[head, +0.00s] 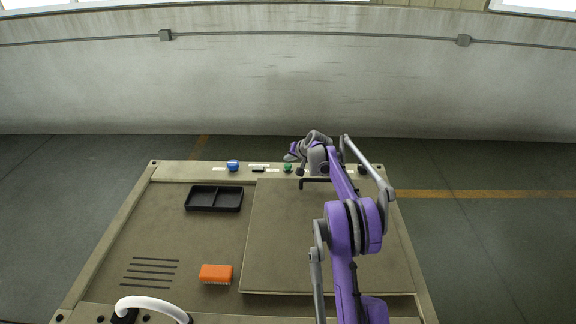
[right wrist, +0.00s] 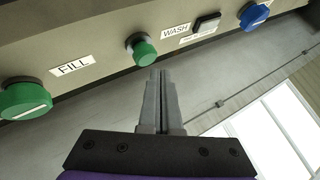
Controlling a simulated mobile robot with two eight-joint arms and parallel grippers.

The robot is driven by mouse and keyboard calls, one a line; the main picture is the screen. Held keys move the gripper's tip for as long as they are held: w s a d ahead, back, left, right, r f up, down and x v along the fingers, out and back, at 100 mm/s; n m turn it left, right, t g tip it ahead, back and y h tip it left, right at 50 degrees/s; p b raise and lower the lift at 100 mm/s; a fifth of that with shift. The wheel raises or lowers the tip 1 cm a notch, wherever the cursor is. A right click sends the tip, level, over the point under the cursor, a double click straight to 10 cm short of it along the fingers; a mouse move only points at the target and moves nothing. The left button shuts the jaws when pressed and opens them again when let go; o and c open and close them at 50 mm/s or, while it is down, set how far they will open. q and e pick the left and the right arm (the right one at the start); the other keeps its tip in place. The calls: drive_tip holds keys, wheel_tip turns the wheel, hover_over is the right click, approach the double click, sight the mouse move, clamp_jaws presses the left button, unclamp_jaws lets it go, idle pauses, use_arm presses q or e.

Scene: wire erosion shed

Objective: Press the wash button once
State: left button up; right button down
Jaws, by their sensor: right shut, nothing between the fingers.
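A small round green button (right wrist: 142,50) sticks out of the beige panel in the right wrist view, beside a white label reading WASH (right wrist: 175,30). It also shows on the far rail of the table in the head view (head: 287,168). My right gripper (right wrist: 160,74) is shut and empty. Its fingertips appear just below and slightly right of the green button in the wrist view; a visible gap separates them in the picture, but the depth is unclear. In the head view my right arm reaches to the far rail, hiding part of it. My left gripper is not in view.
A larger green knob (right wrist: 26,99) by a FILL label (right wrist: 72,66), a black switch (right wrist: 207,22) and a blue knob (right wrist: 254,15) share the panel. The table holds a black two-compartment tray (head: 214,209), an orange brush (head: 216,272) and a white curved tube (head: 153,302).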

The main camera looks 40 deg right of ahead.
sight(289, 166)
idle(0.4)
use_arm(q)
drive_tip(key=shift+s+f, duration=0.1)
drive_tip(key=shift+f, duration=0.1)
use_arm(e)
drive_tip(key=shift+f, duration=0.45)
use_arm(q)
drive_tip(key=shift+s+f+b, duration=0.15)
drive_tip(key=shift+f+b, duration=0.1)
drive_tip(key=shift+b, duration=0.1)
use_arm(e)
drive_tip(key=shift+f, duration=0.55)
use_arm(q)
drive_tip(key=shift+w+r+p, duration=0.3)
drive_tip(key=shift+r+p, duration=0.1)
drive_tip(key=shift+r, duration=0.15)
use_arm(e)
drive_tip(key=shift+r, duration=0.95)
drive_tip(key=shift+r, duration=0.1)
drive_tip(key=shift+w+r+p, duration=0.1)
drive_tip(key=shift+r+p, duration=0.85)
drive_tip(key=shift+r, duration=1.5)
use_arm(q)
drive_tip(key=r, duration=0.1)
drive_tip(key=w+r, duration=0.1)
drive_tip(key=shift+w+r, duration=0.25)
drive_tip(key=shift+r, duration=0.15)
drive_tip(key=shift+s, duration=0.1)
